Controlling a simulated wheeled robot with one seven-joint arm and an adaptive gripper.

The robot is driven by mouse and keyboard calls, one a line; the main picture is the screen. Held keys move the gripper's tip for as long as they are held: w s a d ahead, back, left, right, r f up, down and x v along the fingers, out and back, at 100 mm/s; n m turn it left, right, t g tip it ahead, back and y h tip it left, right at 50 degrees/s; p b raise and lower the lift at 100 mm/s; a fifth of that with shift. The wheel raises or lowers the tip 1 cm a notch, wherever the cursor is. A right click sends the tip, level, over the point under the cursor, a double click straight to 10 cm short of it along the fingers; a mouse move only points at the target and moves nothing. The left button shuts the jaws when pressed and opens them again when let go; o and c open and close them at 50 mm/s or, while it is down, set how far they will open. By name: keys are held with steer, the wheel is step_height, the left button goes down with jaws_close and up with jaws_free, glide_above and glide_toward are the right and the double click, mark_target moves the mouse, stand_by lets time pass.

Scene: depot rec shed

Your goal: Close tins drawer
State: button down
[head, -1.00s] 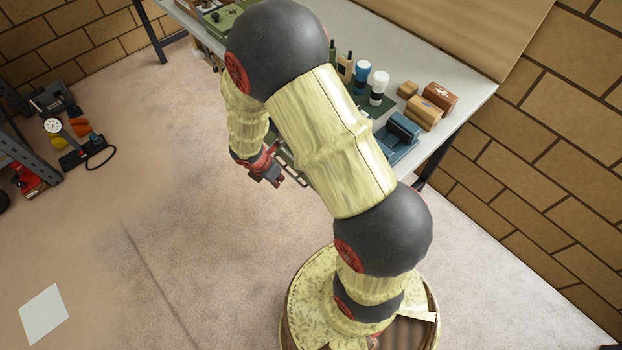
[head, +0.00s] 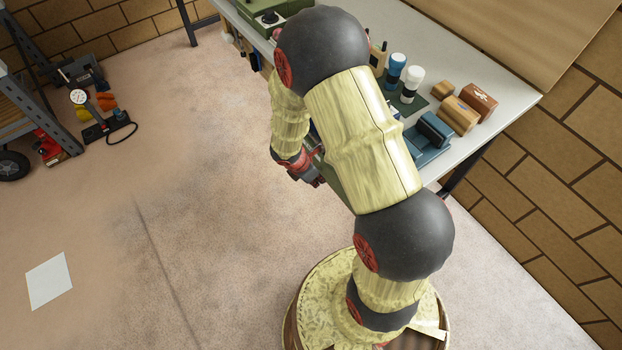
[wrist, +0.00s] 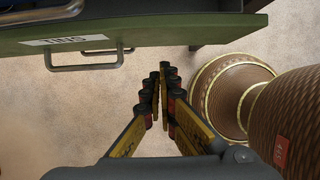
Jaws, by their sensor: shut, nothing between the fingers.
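The tins drawer (wrist: 180,38) shows in the wrist view as a long green front across the top. It carries a white label reading TINS, upside down in this view, and a grey bar handle (wrist: 85,66). My gripper (wrist: 165,75) is shut and empty, its fingertips below the drawer front in the picture and to the right of the handle. No contact with the drawer can be made out. In the head view my gripper (head: 313,181) is by the front side of the workbench, and my arm hides most of the drawer.
The workbench (head: 497,60) holds a blue device (head: 428,140), white and blue bottles and brown boxes. A shelf unit with a pump (head: 105,125) stands at left.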

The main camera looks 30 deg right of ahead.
steer(key=shift+w+d+r, duration=0.1)
steer(key=shift+d+r, duration=0.05)
steer(key=shift+d, duration=0.7)
steer(key=shift+w+d+r, duration=0.1)
steer(key=shift+d, duration=0.75)
